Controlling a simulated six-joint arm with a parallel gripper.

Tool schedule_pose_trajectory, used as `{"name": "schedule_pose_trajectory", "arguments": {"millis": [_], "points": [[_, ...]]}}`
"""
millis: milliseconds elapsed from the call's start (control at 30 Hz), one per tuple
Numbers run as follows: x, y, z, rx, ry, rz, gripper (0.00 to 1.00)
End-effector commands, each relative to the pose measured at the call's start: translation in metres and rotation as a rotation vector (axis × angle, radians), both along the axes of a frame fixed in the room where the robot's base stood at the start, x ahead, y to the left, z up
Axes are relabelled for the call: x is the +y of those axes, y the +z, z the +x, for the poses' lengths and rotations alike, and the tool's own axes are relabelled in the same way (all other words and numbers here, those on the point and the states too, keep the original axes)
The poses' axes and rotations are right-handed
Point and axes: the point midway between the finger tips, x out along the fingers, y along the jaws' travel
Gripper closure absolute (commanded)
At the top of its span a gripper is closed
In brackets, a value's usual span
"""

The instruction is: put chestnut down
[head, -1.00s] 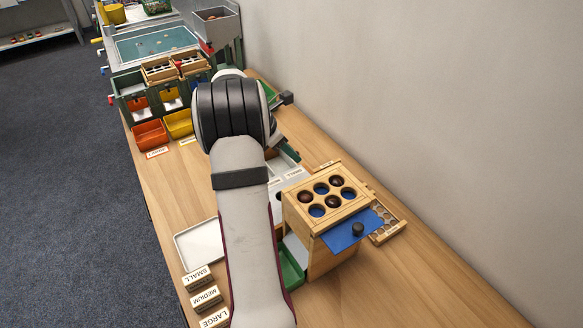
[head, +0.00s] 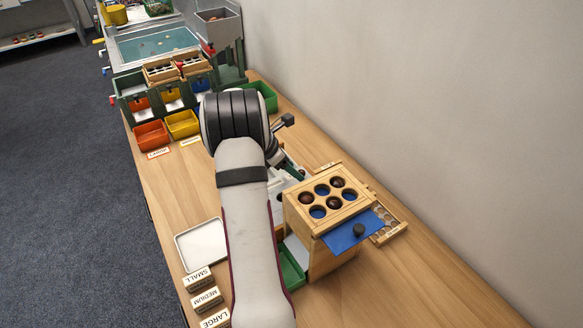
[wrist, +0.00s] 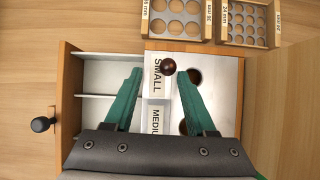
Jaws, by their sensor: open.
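A dark brown chestnut (wrist: 168,67) shows in the wrist view by the edge of the SMALL label (wrist: 156,76), just left of a round hole in a pale metal plate (wrist: 215,88). My gripper (wrist: 160,73) has two green fingers spread apart. The chestnut lies between the fingertips, nearer the right one, with a gap on both sides. I cannot tell whether it rests on the plate. In the head view my arm hides this chestnut and most of the gripper.
A wooden box (head: 328,215) holds several chestnuts in its top holes, with a blue slide (head: 345,238) at its front. A white tray (head: 202,243) and label blocks (head: 205,300) are left of my arm. Two gauge boards (wrist: 180,36) (wrist: 247,40) lie beyond the plate.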

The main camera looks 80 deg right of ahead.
Motion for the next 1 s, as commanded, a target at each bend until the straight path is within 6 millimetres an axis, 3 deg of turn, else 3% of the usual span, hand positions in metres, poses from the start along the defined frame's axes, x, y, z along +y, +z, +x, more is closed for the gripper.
{"name": "schedule_pose_trajectory", "arguments": {"millis": [167,533,833,867,933,967,1000], "points": [[0.002,0.010,0.003,-0.001,0.002,-0.003,0.44],[0.038,0.090,0.041,-0.001,0.002,-0.003,0.44],[0.052,0.107,0.053,-0.017,-0.010,-0.003,0.44],[0.062,0.110,0.061,-0.041,-0.028,-0.010,0.44],[0.109,0.122,0.091,-0.148,-0.112,-0.028,0.44],[0.140,0.129,0.105,-0.212,-0.168,-0.032,0.44],[0.190,0.136,0.121,-0.302,-0.263,-0.026,0.44]]}}
